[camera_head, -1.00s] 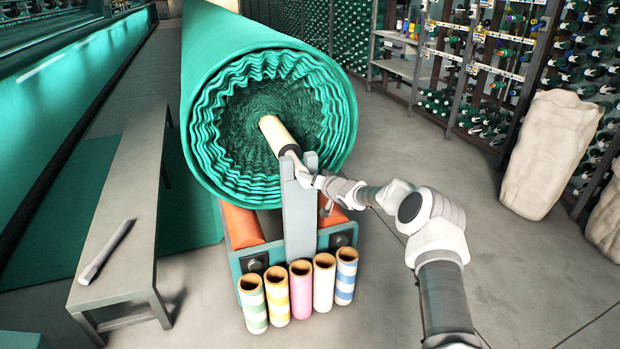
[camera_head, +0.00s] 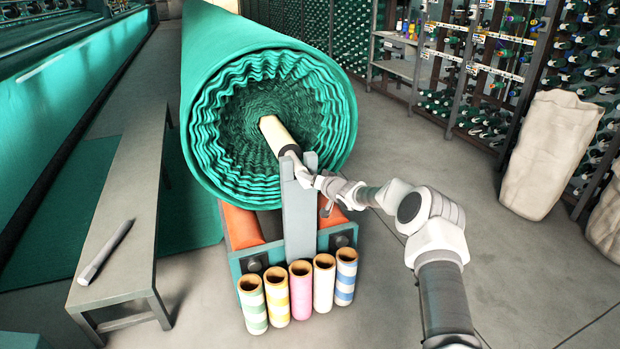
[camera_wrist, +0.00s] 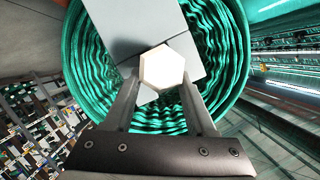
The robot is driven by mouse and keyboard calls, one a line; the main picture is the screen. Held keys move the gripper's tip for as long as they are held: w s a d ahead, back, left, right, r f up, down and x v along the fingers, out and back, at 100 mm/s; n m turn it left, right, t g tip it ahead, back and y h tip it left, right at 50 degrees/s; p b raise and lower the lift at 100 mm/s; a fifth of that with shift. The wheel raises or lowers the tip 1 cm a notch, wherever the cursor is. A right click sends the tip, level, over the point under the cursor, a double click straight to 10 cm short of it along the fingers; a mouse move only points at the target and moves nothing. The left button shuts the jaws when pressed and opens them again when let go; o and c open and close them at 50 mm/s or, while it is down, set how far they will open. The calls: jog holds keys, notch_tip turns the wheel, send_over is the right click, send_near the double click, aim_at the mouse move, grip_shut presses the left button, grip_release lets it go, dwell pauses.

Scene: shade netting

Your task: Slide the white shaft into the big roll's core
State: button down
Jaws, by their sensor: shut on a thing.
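The big roll (camera_head: 215,120) of green netting lies on a cradle, with its ruffled, hollowed end facing me. A cream-white shaft (camera_head: 277,133) with a dark part at its near end stands out in the middle of that end. In the wrist view a pale six-sided end face (camera_wrist: 162,70) sits between my fingers. My gripper (camera_head: 303,174) is shut on the shaft's near end, beside the top of a grey upright plate (camera_head: 299,215). The core's mouth is not clearly visible, so I cannot tell how deep the shaft sits in it.
Several coloured tubes (camera_head: 301,290) stand in front of the cradle. A grey bench (camera_head: 125,200) at left carries a grey rod-like tool (camera_head: 106,252). A pale sack (camera_head: 548,155) and bobbin racks (camera_head: 480,100) stand at right. The floor to the right of the cradle is clear.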

jog(key=shift+r, duration=0.35)
jog(key=shift+c, duration=1)
grip_release()
jog(key=shift+o, duration=0.3)
jog(key=shift+s+f, duration=0.1)
jog(key=shift+f, duration=0.45)
jog(key=p+v, duration=0.3)
jog(key=v, duration=1.4)
jog(key=shift+s+r+p, duration=0.15)
jog(key=shift+r+p, duration=0.2)
jog(key=shift+r, duration=0.05)
